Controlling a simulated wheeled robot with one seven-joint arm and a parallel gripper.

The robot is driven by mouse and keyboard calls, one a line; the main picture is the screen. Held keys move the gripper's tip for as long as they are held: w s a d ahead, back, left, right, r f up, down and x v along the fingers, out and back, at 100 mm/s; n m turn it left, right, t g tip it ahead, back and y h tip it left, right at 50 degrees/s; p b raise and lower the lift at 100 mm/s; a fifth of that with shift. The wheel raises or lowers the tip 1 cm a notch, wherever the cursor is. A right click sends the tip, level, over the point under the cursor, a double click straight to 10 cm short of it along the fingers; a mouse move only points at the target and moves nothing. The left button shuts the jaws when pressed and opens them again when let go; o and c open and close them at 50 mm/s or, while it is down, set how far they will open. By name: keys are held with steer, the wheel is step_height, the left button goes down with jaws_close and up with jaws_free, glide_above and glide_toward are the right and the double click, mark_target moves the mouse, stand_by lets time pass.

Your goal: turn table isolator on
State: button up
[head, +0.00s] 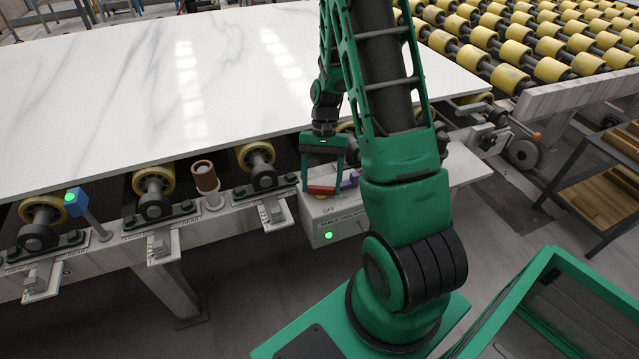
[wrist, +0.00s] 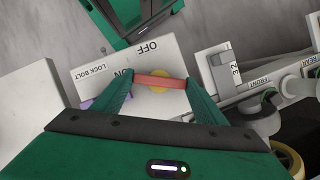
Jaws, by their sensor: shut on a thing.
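The table isolator box (head: 316,227) is pale, with ON and OFF lettering on top and a lit green lamp (head: 328,235) on its front. Its red handle (head: 321,189) sits over a yellow disc; in the wrist view the handle (wrist: 160,82) lies crosswise over the disc (wrist: 158,91), its left end near ON, with OFF at the top. My gripper (head: 323,184) is shut on the red handle, a finger at each end; it also shows in the wrist view (wrist: 159,84). A purple part (head: 350,180), probably the lock bolt, sits beside the handle, partly behind my left finger in the wrist view (wrist: 92,103).
A white stone slab (head: 180,90) lies on the roller table behind the box. Brackets, a brown-topped post (head: 205,178) and a blue lever (head: 77,203) with a green light line the front rail to the left. Yellow rollers (head: 540,40) fill the back right.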

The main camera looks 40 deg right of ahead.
steer(key=n, duration=0.2)
steer(key=n+h, duration=0.2)
steer(key=n, duration=0.1)
steer(key=shift+w+a+r+n+g, duration=0.1)
steer(key=shift+w+n+g, duration=0.2)
steer(key=shift+w+g, duration=0.1)
stand_by(0.3)
steer(key=o, duration=1.1)
steer(key=shift+c, duration=0.2)
steer(key=shift+d, duration=0.2)
steer(key=shift+r, duration=0.1)
steer(key=v, duration=0.7)
steer(key=shift+a+r, duration=0.25)
steer(key=shift+a, duration=0.05)
steer(key=shift+w, duration=0.1)
